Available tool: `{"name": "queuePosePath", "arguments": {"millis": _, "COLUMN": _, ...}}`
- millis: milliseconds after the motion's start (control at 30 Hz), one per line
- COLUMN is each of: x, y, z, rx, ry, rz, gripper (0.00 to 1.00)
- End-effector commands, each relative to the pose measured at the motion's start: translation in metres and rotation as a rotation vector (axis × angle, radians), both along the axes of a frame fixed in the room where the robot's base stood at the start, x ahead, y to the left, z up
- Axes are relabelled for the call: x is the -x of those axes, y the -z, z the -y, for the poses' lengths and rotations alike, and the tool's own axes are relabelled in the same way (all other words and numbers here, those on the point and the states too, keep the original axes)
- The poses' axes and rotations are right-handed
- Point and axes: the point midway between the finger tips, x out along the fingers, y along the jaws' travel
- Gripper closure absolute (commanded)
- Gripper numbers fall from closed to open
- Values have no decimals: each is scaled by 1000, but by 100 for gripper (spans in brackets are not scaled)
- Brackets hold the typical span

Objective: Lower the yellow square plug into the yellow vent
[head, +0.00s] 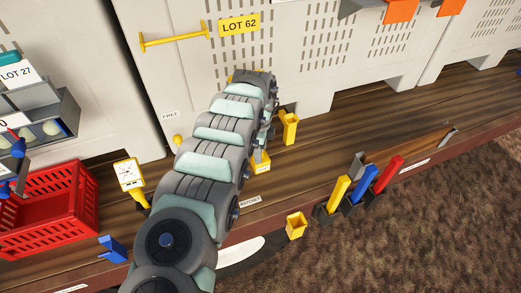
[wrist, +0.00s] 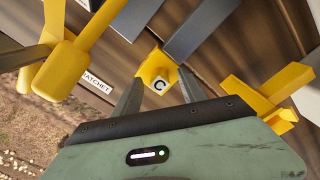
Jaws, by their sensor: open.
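A yellow square piece with a white face marked C shows in the wrist view (wrist: 155,66), between the fingers of my gripper (wrist: 161,78). The fingers are open, with a gap on each side of it. In the head view, a yellow square piece (head: 261,161) shows below the end of my arm, largely hidden by it. Two yellow square tubes with open tops stand nearby, one behind to the right (head: 289,128) and one at the front edge (head: 296,226). I cannot tell which yellow piece is the plug and which is the vent.
Yellow, blue (head: 363,179) and red handles stand in black holders at the front edge. A red crate (head: 60,200) and a yellow post with a dial (head: 130,176) are at left. Pale cabinets (head: 320,60) rise behind. The wooden deck at right is mostly clear.

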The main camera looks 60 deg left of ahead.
Motion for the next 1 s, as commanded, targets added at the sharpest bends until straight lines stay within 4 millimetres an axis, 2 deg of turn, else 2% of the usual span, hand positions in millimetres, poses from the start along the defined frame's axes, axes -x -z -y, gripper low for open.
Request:
{"name": "queuePosePath", "arguments": {"millis": 233, "x": 0, "y": -4, "z": 0, "rx": -1, "ry": 0, "rz": 0, "gripper": 51}}
{"name": "queuePosePath", "arguments": {"millis": 433, "x": 1, "y": -19, "z": 0, "rx": 1, "ry": 0, "rz": -2, "gripper": 51}}
{"name": "queuePosePath", "arguments": {"millis": 667, "x": 0, "y": -55, "z": -1, "rx": -2, "ry": -1, "rz": -1, "gripper": 51}}
{"name": "queuePosePath", "arguments": {"millis": 867, "x": 1, "y": -95, "z": -1, "rx": -1, "ry": -1, "rz": 0, "gripper": 51}}
{"name": "queuePosePath", "arguments": {"millis": 1000, "x": 0, "y": -108, "z": 0, "rx": -1, "ry": 0, "rz": 0, "gripper": 51}}
